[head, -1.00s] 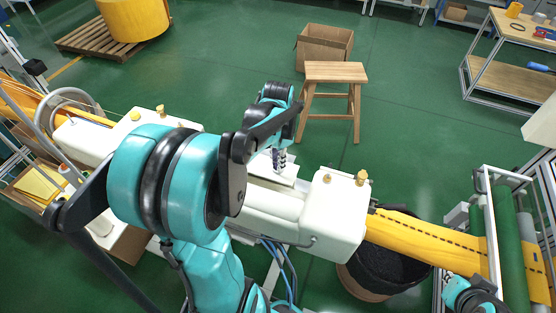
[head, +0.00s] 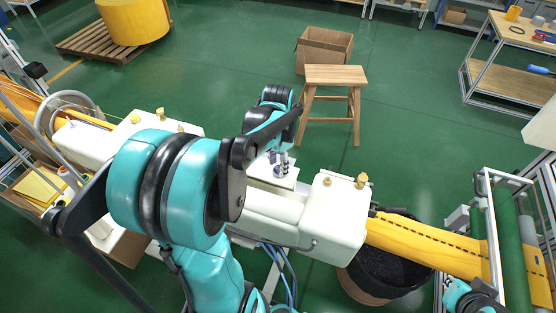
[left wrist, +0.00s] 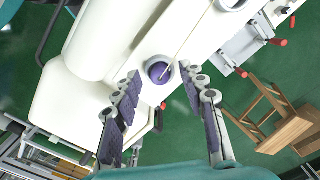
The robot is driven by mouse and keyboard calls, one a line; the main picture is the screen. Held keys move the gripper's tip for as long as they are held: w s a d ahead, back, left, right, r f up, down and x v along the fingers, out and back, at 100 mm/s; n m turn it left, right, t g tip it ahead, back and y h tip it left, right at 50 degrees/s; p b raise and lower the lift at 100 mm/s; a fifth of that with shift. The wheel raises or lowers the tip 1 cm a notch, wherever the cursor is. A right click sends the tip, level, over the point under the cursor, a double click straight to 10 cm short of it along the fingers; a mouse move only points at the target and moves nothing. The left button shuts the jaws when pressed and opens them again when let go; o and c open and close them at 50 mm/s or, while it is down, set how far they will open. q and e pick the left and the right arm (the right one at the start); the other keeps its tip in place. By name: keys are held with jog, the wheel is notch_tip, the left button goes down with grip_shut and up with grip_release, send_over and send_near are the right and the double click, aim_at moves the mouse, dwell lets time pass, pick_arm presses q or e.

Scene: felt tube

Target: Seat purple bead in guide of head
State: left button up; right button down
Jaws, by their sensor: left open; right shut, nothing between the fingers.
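The purple bead (left wrist: 159,71) sits inside a round, light-rimmed opening, the guide, in the flat white top of the head (left wrist: 185,35). A thin pale strand crosses the bead. How deep the bead lies, I cannot tell. My left gripper (left wrist: 162,77) is open, its two padded fingers on either side of the bead and apart from it in the picture. In the head view my left gripper (head: 281,166) is over the white plate beside the machine; the bead cannot be made out clearly there. My right gripper's fingers are not visible; only part of my right arm shows at bottom right.
A white housing with brass knobs (head: 335,215) stands right of the gripper, with a yellow felt tube (head: 425,243) running to rollers (head: 505,235). A wooden stool (head: 335,76) and cardboard box (head: 323,48) stand behind.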

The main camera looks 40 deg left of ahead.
aim_at(278, 167)
pick_arm(q)
notch_tip(278, 167, up, 12)
dwell(0.4)
jog(key=shift+f, duration=0.1)
dwell(0.6)
